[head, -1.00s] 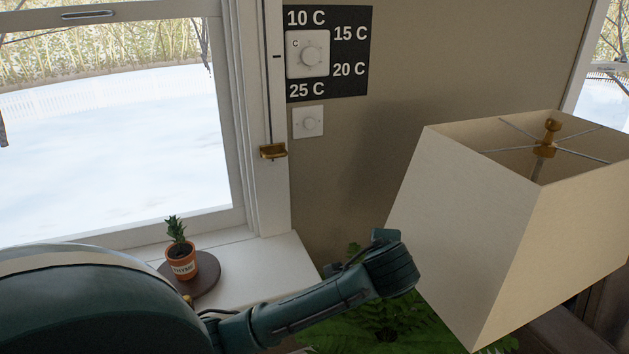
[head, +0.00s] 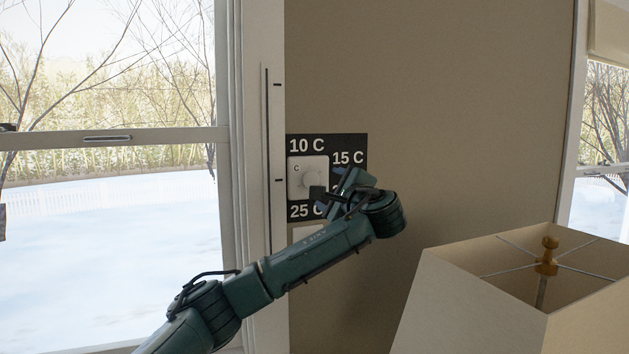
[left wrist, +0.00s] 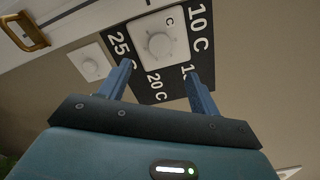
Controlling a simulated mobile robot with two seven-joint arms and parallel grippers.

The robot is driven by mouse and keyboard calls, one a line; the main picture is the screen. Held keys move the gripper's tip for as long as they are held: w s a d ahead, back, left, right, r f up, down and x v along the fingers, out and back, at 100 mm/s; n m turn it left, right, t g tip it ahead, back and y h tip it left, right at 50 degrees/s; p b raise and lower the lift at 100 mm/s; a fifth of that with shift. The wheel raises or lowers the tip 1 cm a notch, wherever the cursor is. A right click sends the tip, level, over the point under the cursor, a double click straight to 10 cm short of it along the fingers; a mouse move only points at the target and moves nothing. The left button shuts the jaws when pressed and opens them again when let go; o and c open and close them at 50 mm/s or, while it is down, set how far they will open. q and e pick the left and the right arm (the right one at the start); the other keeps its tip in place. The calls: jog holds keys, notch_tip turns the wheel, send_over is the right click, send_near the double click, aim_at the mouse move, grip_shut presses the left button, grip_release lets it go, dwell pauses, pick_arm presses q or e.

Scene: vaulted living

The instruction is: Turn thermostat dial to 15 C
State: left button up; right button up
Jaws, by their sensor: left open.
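The thermostat is a white square plate with a round dial (head: 309,177) on a black panel (head: 326,141) marked 10 C, 15 C, 20 C and 25 C. My left gripper (head: 328,188) is open in front of the panel's lower right, hiding the 20 C mark and part of the dial in the head view. In the left wrist view the dial (left wrist: 159,45) shows whole, ahead of and between the open, empty fingers (left wrist: 159,70). The fingers seem apart from it. One finger partly covers the 15 C mark. I cannot tell where the dial points. My right gripper is not in view.
A cream lampshade (head: 480,290) is at the lower right. The wall above the panel is bare.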

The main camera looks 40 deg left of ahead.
aim_at(312, 180)
pick_arm(q)
jog(key=p+x, duration=0.2)
jog(key=x, duration=0.7)
jog(key=shift+w+a+r+p, duration=0.1)
jog(key=shift+a+p, duration=0.15)
jog(key=shift+p, duration=0.1)
jog(key=shift+w+a, duration=0.25)
jog(key=shift+a, duration=0.15)
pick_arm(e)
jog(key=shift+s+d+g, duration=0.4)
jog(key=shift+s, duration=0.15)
pick_arm(q)
jog(key=shift+c, duration=0.5)
jog(key=c, duration=0.9)
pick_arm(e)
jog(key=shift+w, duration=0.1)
